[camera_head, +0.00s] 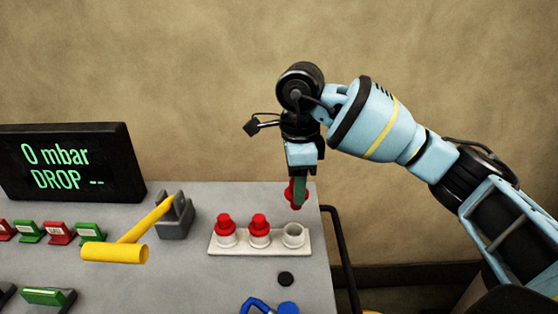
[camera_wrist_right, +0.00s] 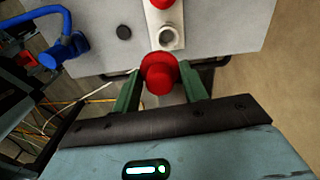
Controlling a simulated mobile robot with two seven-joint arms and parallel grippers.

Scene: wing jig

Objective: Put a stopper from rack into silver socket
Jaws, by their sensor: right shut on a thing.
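My right gripper (camera_head: 297,205) is shut on a red stopper (camera_head: 289,192), holding it in the air above the right end of the white rack (camera_head: 260,250). In the right wrist view the held stopper (camera_wrist_right: 160,75) sits between the two green fingers (camera_wrist_right: 160,92). Two other red stoppers, one at the left (camera_head: 225,224) and one in the middle (camera_head: 259,224), stand upright in the rack. The rack's right-hand place (camera_head: 293,232) is empty; it also shows in the right wrist view (camera_wrist_right: 168,38). I cannot make out a silver socket. My left gripper is not in view.
A yellow-handled lever (camera_head: 140,235) with a grey bracket (camera_head: 176,218) stands left of the rack. A black disc (camera_head: 286,279) and a blue part (camera_head: 287,308) are in front. A display (camera_head: 68,162) reads "0 mbar DROP --". Red and green labelled blocks (camera_head: 58,233) line the left. A black rail (camera_head: 338,250) runs along the right edge.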

